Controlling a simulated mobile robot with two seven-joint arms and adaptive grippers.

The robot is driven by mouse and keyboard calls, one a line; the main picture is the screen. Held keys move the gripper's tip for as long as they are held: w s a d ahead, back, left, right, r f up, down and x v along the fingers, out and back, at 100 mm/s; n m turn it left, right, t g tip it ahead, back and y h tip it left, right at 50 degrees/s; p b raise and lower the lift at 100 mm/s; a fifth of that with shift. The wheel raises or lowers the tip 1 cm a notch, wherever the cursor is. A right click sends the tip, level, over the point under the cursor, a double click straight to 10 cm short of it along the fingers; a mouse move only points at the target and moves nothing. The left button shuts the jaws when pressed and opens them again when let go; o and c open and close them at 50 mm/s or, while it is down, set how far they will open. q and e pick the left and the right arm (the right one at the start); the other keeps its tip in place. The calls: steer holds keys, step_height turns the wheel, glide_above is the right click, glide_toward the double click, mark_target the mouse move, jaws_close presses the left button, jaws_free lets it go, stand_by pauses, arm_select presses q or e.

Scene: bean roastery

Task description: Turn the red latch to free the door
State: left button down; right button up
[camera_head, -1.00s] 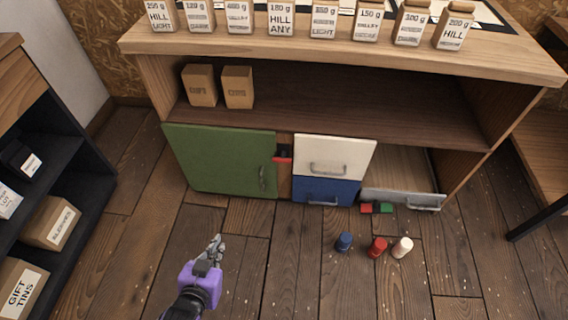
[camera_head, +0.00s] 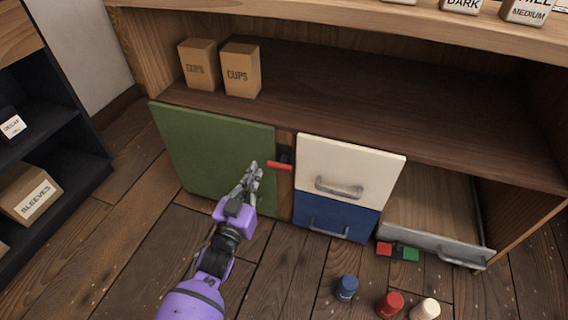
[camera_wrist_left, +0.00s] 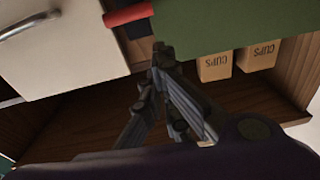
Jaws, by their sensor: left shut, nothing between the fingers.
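The red latch (camera_head: 280,165) is a short bar lying roughly level on a dark mount on the wooden post between the green door (camera_head: 215,150) and the cream drawer. Its left end overlaps the green door's edge. The door is shut. My left gripper (camera_head: 254,167) is shut and empty in front of the door, just left of the latch. In the left wrist view the latch (camera_wrist_left: 128,15) shows at the top, a little beyond the gripper's fingertips (camera_wrist_left: 158,58). The door's handle is hidden behind my gripper. My right gripper is not in view.
The cream drawer (camera_head: 350,165) and blue drawer (camera_head: 336,217) are right of the latch. A grey-fronted drawer (camera_head: 440,242) stands open low on the right. Red and green blocks and several small pegs, including a blue one (camera_head: 346,288), are on the floor. Two cups boxes (camera_head: 241,72) stand on the shelf.

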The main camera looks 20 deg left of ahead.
arm_select(q)
steer(key=shift+s+d+r+t, duration=0.1)
steer(key=shift+d+r+t, duration=0.25)
steer(key=shift+r, duration=0.3)
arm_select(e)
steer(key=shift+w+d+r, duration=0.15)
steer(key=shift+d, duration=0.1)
